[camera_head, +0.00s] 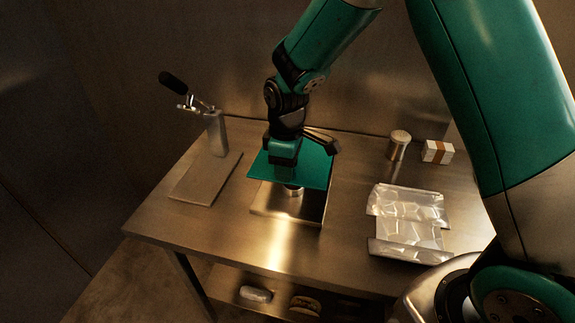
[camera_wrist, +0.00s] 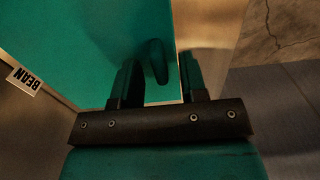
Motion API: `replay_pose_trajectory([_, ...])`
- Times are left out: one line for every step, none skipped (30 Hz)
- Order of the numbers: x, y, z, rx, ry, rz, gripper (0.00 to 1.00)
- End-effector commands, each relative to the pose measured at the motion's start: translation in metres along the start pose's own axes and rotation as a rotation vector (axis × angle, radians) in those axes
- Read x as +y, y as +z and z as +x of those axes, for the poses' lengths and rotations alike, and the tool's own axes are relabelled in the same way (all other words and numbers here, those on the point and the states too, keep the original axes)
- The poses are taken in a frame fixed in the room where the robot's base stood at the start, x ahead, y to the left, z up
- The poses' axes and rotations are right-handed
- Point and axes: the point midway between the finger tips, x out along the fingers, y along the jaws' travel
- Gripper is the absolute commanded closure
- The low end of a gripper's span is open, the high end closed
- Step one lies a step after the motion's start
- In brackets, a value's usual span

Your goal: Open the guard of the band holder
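A flat green panel (camera_head: 315,172) sits above a steel plate (camera_head: 275,204) in the middle of the table. I take it for the guard of the band holder, but cannot be sure. My gripper (camera_head: 284,160) is over the panel in the head view. In the wrist view my gripper (camera_wrist: 158,75) has its two dark fingers apart near the panel's edge. A dark green peg-like shape (camera_wrist: 157,60) shows between them. Whether the fingers touch anything is unclear.
A lever device (camera_head: 216,135) with a black handle stands on a flat plate at the left. A metal canister (camera_head: 398,145), a white banded stack (camera_head: 437,152) and crinkled foil (camera_head: 408,215) are at the right. Wrapped items (camera_head: 256,294) lie on the lower shelf. The table's front left is clear.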

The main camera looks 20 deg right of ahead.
Motion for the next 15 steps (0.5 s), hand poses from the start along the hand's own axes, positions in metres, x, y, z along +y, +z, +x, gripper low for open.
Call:
replay_pose_trajectory([-0.0005,0.0004,0.0042,-0.002,-0.002,0.0,0.61])
replay_pose_trajectory([-0.0005,0.0004,0.0061,-0.002,-0.002,0.0,0.61])
replay_pose_trajectory([-0.0004,0.0003,0.0082,-0.001,-0.001,0.0,0.61])
replay_pose_trajectory([-0.0003,0.0002,0.0093,0.0,0.0,0.0,0.61])
replay_pose_trajectory([-0.0003,0.0002,0.0103,0.0,0.0,0.0,0.61])
replay_pose_trajectory([-0.0003,0.0002,0.0111,0.0,0.0,0.0,0.61])
replay_pose_trajectory([-0.0003,0.0002,0.0114,0.0,0.0,0.0,0.61])
replay_pose_trajectory([-0.0003,0.0001,0.0115,0.0,0.0,0.0,0.61])
replay_pose_trajectory([-0.0003,0.0001,0.0115,0.0,0.0,0.0,0.61])
replay_pose_trajectory([-0.0003,0.0001,0.0115,0.0,0.0,0.0,0.61])
replay_pose_trajectory([-0.0003,0.0001,0.0114,0.0,0.0,0.0,0.61])
replay_pose_trajectory([-0.0003,0.0001,0.0114,0.0,0.0,0.0,0.61])
replay_pose_trajectory([-0.0003,0.0001,0.0113,0.0,0.0,0.0,0.63])
replay_pose_trajectory([-0.0002,0.0001,0.0113,0.0,0.0,0.0,0.7])
replay_pose_trajectory([-0.0002,0.0001,0.0112,0.0,0.0,0.0,0.79])
